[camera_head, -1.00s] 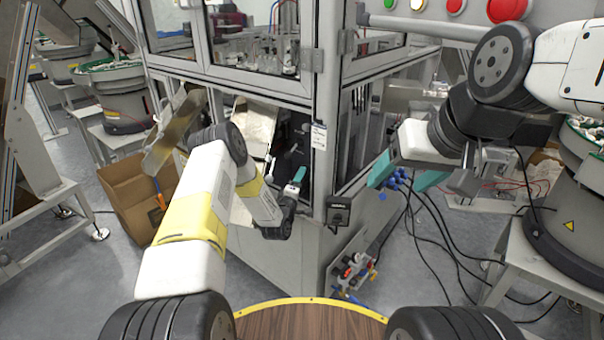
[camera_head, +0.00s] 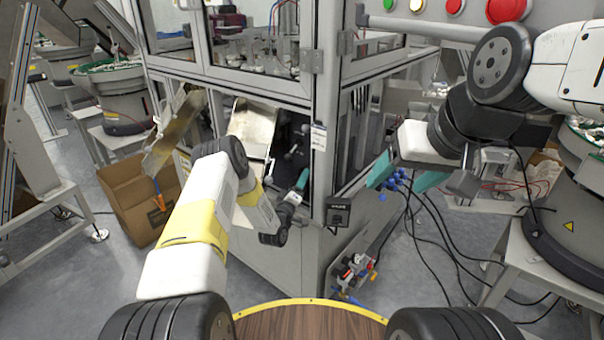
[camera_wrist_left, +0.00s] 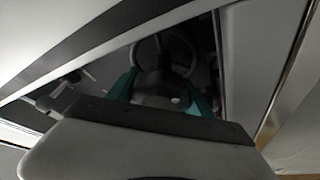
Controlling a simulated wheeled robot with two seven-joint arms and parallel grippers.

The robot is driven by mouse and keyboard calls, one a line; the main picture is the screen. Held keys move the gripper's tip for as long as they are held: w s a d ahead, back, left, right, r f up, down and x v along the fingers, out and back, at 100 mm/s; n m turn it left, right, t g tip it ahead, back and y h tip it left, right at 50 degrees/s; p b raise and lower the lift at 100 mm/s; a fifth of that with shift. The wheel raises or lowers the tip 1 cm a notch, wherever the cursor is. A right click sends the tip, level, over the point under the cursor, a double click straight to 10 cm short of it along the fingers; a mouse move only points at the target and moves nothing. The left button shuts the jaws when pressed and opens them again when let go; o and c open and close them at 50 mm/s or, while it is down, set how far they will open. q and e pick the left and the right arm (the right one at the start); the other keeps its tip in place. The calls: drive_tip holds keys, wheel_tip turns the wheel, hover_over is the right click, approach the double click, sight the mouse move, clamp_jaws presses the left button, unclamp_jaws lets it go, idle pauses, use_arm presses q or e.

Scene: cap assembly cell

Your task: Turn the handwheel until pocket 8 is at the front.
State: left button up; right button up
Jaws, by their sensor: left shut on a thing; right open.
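The handwheel (camera_wrist_left: 181,50) shows in the left wrist view as a grey ring in the dark opening of the machine cabinet. My left gripper (camera_wrist_left: 168,88), with teal fingers, is shut on it at the near part of the ring; the exact grip spot is partly hidden by the gripper body. In the head view my left gripper (camera_head: 302,180) reaches into the open cabinet bay, and the wheel is mostly hidden in shadow there. The pocket numbers cannot be made out. My right gripper (camera_head: 405,178) is open and empty, right of the cabinet corner.
A cabinet corner post (camera_head: 320,150) stands just right of my left gripper. A metal chute (camera_head: 252,128) hangs above my left forearm. A cardboard box (camera_head: 140,195) stands on the floor at left. Blue fittings and black cables (camera_head: 425,235) hang below my right gripper.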

use_arm(q)
drive_tip(key=o, duration=1.4)
drive_tip(key=v, duration=0.8)
